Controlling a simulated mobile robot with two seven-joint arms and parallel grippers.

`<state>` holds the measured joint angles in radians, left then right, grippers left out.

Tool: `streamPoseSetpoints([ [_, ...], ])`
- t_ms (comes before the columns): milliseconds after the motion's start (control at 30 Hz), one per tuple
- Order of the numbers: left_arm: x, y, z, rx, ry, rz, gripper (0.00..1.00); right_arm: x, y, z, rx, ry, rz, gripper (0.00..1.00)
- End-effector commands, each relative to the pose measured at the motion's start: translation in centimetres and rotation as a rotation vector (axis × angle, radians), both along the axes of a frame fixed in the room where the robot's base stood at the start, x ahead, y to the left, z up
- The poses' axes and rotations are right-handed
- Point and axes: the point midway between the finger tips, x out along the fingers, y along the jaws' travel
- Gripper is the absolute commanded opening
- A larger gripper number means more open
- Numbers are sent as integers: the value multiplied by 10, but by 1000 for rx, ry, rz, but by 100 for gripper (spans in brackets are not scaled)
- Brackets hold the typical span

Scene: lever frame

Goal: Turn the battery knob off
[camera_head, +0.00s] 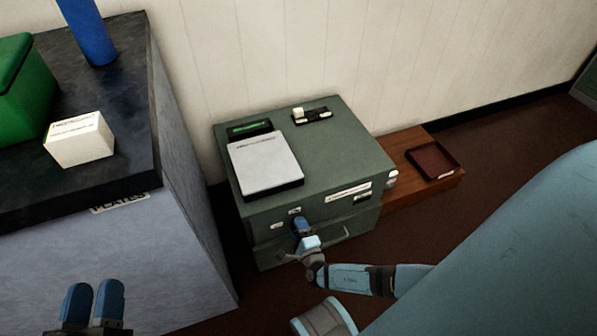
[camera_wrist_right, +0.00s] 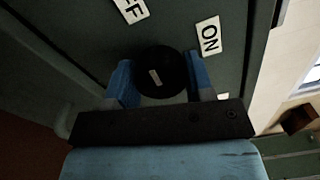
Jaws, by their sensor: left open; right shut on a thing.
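The battery knob (camera_wrist_right: 160,72) is a round black knob with a pale mark on its face, on the green panel in the right wrist view. An ON label (camera_wrist_right: 208,38) sits to its right and a partly cut-off OFF label (camera_wrist_right: 131,8) sits above it. The pale mark is tilted; I cannot tell which label it points to. My right gripper (camera_wrist_right: 163,82) is shut on the knob, one blue finger on each side. In the head view my right gripper (camera_head: 301,228) is at the front of the green cabinet and hides the knob. My left gripper (camera_head: 93,302) is open and empty at the lower left.
The green cabinet (camera_head: 345,160) carries a grey flat device (camera_head: 265,164) and a small black switch block (camera_head: 312,116). A dark counter (camera_head: 135,80) with a white box (camera_head: 79,140) stands at left. A red tray (camera_head: 434,160) lies on a low wooden stand (camera_head: 398,150) at right.

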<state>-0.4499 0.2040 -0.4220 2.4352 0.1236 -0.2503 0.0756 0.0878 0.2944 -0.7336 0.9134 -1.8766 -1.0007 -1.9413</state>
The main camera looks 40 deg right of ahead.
Motion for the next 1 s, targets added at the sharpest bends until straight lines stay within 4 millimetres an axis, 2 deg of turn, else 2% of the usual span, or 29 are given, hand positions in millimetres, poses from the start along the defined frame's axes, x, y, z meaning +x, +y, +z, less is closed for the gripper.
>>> streamPoseSetpoints([
  [300,-1,1,7,-10,-20,6,43,3,-2,2,-78,14,-2,25],
  [733,-1,0,8,-12,-23,7,43,4,-2,2,-85,14,-2,25],
  [767,-1,0,8,-12,-23,7,43,3,-2,2,-85,14,-2,53],
  [833,-1,0,7,-12,-22,6,43,3,-2,2,-84,15,-2,69],
  [867,-1,0,8,-12,-23,7,43,3,-2,2,-84,15,-2,74],
  [1000,-1,0,8,-12,-22,6,43,2,-1,1,-83,17,-2,74],
])
